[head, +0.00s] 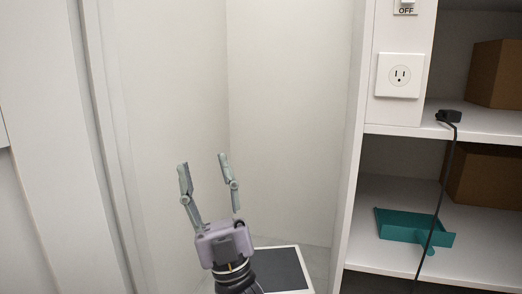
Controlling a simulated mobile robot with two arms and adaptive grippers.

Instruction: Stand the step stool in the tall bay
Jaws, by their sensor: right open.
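The tall bay (290,120) is a narrow white recess in the middle of the head view, with plain pale walls. What looks like the step stool (282,269), a dark grey panel with a white rim, shows low in the bay at the bottom edge of the picture. Its lower part is out of frame, so I cannot tell how it stands. My right gripper (203,162) points up in front of the bay, its two fingers spread and empty. Its wrist covers the left side of the panel. My left gripper is not in view.
Right of the bay, a white post carries an outlet (400,75) and a switch (405,7). Shelves beyond hold brown boxes (497,75), a teal tray (415,226) and a black plug (449,116) whose cord hangs down. The bay's upper part is empty.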

